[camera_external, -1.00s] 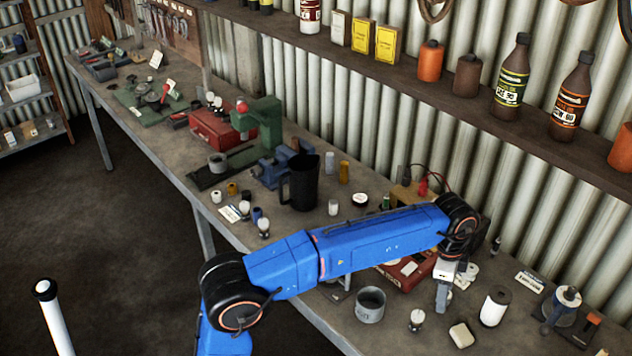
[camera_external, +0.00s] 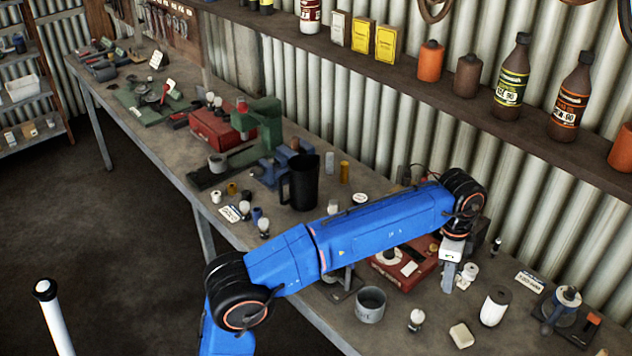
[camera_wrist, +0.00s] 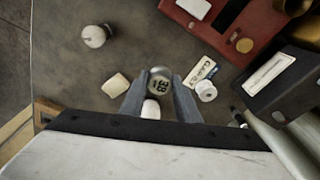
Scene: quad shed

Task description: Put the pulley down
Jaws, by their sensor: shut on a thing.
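My gripper (camera_wrist: 159,92) points down over the right part of the bench and is shut. Between its fingertips is a small round piece with a pale rim and dark markings, which I take for the pulley (camera_wrist: 159,81). In the external view my gripper (camera_external: 449,279) hangs beside the red case, and the held piece cannot be made out there. I cannot tell whether it touches the bench (camera_wrist: 140,40).
A white spool (camera_wrist: 206,91) and a printed card (camera_wrist: 202,69) lie right of the fingers. A pale block (camera_wrist: 116,85) and a white roll (camera_external: 495,306) are close by. The red case (camera_external: 400,267), a grey cup (camera_external: 370,304) and a bulb (camera_external: 416,320) stand around.

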